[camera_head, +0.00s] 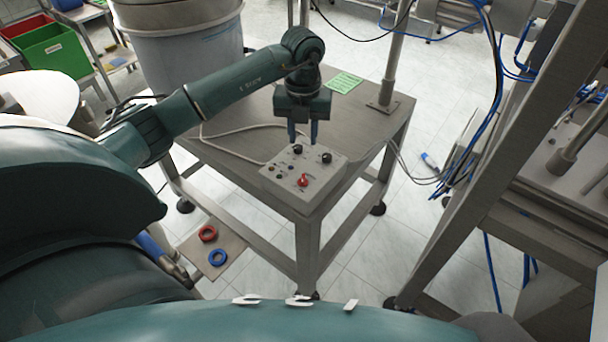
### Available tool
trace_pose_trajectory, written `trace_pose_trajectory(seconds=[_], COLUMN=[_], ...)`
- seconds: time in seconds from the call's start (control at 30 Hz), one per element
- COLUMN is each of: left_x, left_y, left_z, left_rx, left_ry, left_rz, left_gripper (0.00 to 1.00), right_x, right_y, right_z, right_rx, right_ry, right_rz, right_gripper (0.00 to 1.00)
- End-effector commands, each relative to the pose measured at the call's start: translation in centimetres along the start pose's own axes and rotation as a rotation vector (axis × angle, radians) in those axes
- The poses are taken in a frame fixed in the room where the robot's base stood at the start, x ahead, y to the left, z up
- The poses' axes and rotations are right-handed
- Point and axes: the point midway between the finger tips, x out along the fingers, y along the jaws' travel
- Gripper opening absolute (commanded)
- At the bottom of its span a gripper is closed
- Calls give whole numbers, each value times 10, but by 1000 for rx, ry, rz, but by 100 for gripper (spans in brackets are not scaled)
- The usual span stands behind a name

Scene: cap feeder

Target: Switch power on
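The control box (279,186) is a small grey panel on the metal table. It has a red knob (303,180) near its front right, a black knob (326,157) at its right, another black knob (297,149) at its back, and several small dark buttons at its left. My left gripper (303,141) points down over the back edge of the box. Its two fingers are apart with nothing seen held between them. The fingertips are close to the back black knob; I cannot tell whether they touch it. My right gripper is not in view.
The table (240,135) also bears a large grey bin (190,60), a green paper (345,82), a cable and an upright post (391,60). A metal frame (470,150) with blue hoses stands at the right.

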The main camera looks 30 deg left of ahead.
Motion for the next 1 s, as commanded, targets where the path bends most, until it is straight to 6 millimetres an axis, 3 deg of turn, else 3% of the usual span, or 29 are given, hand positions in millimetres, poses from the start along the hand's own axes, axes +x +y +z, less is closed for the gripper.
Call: trace_pose_trajectory(seconds=[0.17,0.6,0.8,1.0], left_x=[19,106,126,131], left_y=[2,0,0,0], left_z=[0,-1,0,0], left_rx=[-4,-1,0,1], left_ry=[4,3,1,0], left_rz=[8,3,2,1], left_gripper=[31,31,31,31], right_x=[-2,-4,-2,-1], right_y=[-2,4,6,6], right_z=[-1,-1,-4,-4], right_rx=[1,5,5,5], right_ry=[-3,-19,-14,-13], right_rz=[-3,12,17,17], right_gripper=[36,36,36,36])
